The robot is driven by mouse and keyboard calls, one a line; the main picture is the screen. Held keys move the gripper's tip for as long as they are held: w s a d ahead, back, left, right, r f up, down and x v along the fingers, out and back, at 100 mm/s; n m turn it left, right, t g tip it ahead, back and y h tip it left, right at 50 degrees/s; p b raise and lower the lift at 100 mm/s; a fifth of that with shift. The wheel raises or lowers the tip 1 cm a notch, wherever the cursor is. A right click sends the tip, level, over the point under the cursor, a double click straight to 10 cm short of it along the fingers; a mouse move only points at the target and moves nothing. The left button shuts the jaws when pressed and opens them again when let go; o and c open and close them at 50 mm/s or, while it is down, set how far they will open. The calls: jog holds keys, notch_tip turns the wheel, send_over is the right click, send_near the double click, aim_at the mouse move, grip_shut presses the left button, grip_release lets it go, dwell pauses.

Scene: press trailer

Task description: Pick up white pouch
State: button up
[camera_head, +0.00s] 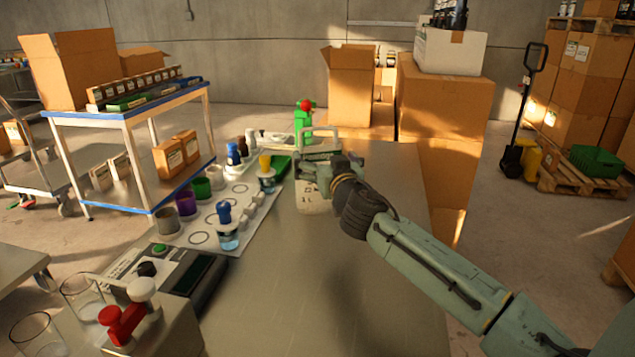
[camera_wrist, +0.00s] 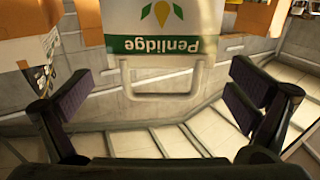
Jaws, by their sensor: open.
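The white pouch (camera_head: 311,199) stands upright on the metal table, with a pale loop handle at its top. My gripper (camera_head: 313,172) is in front of it and hides its middle in the head view. In the wrist view the white pouch (camera_wrist: 165,18) shows at the top, with a green band, upside-down lettering and its handle hanging toward my gripper (camera_wrist: 160,88). The two fingers are wide apart, one on each side of the handle. Nothing is held between them. I cannot tell whether a finger touches the pouch.
A green figure with a red ball (camera_head: 303,118) stands behind the pouch. To the left are a blue-capped bottle (camera_head: 228,232), several cups on a white sheet (camera_head: 183,238) and a scale (camera_head: 190,275). Cardboard boxes (camera_head: 440,105) stand beyond the table. The table's front middle (camera_head: 310,290) is clear.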

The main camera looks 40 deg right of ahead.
aim_at(318, 148)
jog(key=p+x, duration=0.2)
jog(key=x, duration=0.3)
jog(key=shift+w+r, duration=0.1)
jog(key=shift+r, duration=0.1)
jog(key=shift+w+f+p, duration=0.1)
jog(key=shift+w+p, duration=0.2)
jog(key=shift+c, duration=0.2)
jog(key=c, duration=1.6)
